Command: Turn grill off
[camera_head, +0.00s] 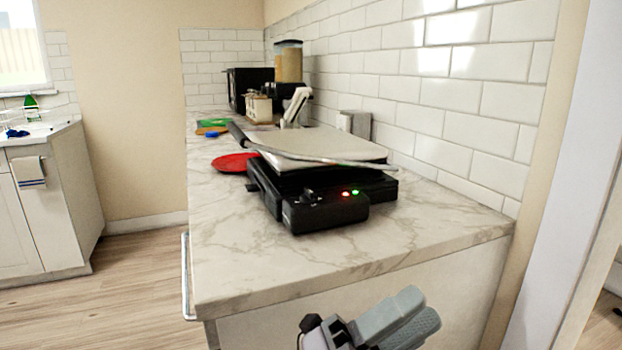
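The grill (320,148) stands on the marble counter, with a black base and a flat light-coloured lid lowered over it. Its front control box (325,214) has a dark knob (309,198) on the left and a red and a green light (350,193), both glowing. My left gripper (424,307) is at the bottom edge, in front of the counter and below the grill, apart from it. Its two grey fingers lie close together with nothing visible between them. My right gripper is out of view.
The marble counter (240,245) has clear room in front of the grill. A red plate (231,163) lies at its left. A blender (288,62), a dark appliance (238,88) and small items stand behind. A tiled wall runs along the right.

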